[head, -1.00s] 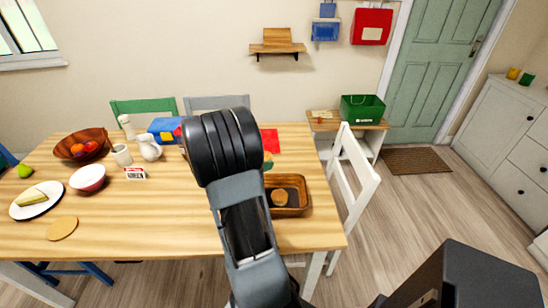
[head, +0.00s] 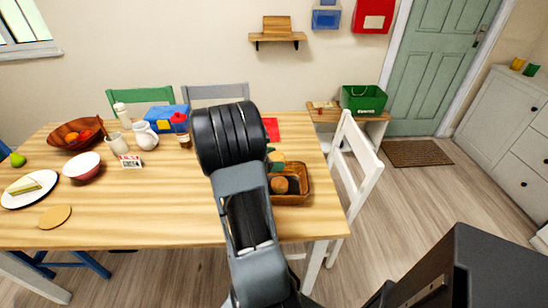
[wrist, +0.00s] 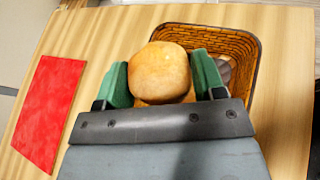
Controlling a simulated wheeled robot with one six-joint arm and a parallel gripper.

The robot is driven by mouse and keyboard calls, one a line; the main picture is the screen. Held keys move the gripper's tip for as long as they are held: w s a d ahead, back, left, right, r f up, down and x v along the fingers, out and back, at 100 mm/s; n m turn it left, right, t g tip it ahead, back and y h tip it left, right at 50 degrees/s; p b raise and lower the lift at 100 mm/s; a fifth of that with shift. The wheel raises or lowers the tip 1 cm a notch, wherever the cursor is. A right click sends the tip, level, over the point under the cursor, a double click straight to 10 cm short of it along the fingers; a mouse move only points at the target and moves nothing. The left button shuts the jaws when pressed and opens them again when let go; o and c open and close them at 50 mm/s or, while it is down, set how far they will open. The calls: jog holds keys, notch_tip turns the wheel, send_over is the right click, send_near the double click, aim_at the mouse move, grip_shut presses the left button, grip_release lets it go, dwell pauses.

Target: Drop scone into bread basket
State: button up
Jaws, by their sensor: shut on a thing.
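The scone (wrist: 160,72), round and golden brown, sits between the two green fingers of my gripper (wrist: 163,84) in the wrist view. My gripper is shut on it. The bread basket (wrist: 252,48), brown woven with a dark inside, lies behind and to the right of the scone, partly covered by the scone and fingers. In the head view the basket (head: 307,187) stands near the table's right end, with a round brown piece (head: 280,186) seen in it. My gripper (head: 276,160) is at the basket's far left side there, largely hidden by my arm.
A red mat (wrist: 48,110) lies left of my gripper. A white chair (head: 356,165) stands at the table's right end. A jug (head: 145,136), a cup (head: 117,143) and a blue box (head: 168,119) stand left of my arm. The table front is mostly clear.

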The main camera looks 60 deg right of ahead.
jog(key=o, duration=1)
jog(key=v, duration=1.3)
jog(key=shift+w+a+r+p, duration=0.15)
jog(key=shift+a+p, duration=0.2)
